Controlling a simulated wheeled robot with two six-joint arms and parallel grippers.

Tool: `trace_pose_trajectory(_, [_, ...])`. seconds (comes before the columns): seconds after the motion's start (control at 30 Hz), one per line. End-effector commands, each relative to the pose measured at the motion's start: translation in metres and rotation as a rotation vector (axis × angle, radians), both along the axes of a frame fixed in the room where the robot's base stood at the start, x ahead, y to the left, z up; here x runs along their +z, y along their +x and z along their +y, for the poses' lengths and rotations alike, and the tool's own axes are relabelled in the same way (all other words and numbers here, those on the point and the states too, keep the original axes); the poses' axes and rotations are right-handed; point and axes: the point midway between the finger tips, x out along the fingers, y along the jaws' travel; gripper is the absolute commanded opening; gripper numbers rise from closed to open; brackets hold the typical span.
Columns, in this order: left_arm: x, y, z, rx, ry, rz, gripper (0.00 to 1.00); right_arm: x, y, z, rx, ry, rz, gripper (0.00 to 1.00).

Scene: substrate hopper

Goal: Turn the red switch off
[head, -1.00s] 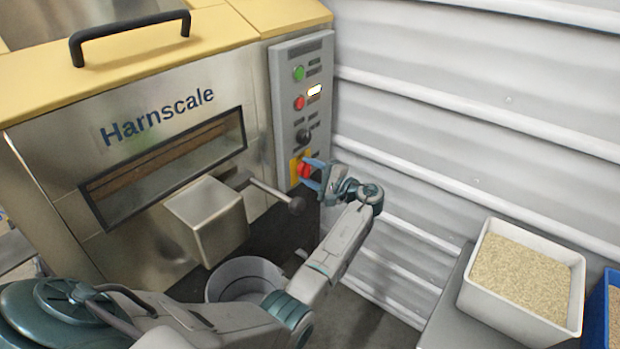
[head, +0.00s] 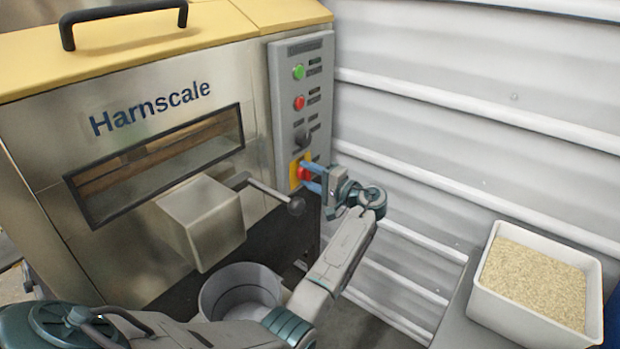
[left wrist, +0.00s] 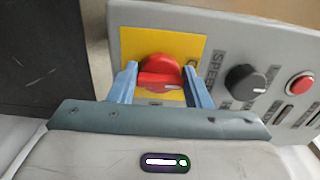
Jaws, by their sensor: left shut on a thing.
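The red switch (head: 303,174) is a rotary knob on a yellow plate (head: 294,177) low on the grey control panel (head: 287,120). My left gripper (head: 309,177) is shut on it, reaching in from the right. In the left wrist view the red switch (left wrist: 158,68) sits between the two blue fingers of my left gripper (left wrist: 161,74). Its handle bar lies across from finger to finger, with a white mark towards its right end. My right gripper is not in view.
A green button (head: 298,72), a red button (head: 299,103) and a black knob (head: 302,138) sit above on the panel. A lever with a dark ball (head: 295,206) sticks out close below my gripper. A bucket (head: 213,300) and a tub of grain (head: 486,285) stand lower down.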

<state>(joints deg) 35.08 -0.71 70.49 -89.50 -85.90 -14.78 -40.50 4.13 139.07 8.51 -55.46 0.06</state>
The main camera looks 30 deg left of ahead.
Motion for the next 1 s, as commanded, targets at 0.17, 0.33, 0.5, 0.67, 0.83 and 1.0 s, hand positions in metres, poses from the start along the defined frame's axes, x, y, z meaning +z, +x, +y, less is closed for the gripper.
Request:
trace_pose_trajectory(0.17, [-0.002,-0.001,-0.001,0.001,-0.003,0.0,0.21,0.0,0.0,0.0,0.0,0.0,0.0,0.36])
trace_pose_trajectory(0.33, [-0.002,-0.001,-0.001,0.001,-0.003,0.0,0.56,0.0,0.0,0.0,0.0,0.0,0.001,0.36])
trace_pose_trajectory(0.5, [-0.001,0.0,0.0,0.001,-0.002,0.0,0.66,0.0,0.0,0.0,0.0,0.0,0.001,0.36])
trace_pose_trajectory(0.67, [-0.001,0.0,-0.001,0.0,-0.001,0.0,0.66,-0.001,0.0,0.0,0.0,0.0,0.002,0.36])
trace_pose_trajectory(0.83, [-0.002,-0.001,-0.016,-0.001,-0.004,0.0,0.66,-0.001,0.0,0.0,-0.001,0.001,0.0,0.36])
trace_pose_trajectory(1.0, [-0.002,-0.003,-0.05,-0.003,-0.005,-0.001,0.66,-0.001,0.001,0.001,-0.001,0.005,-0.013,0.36])
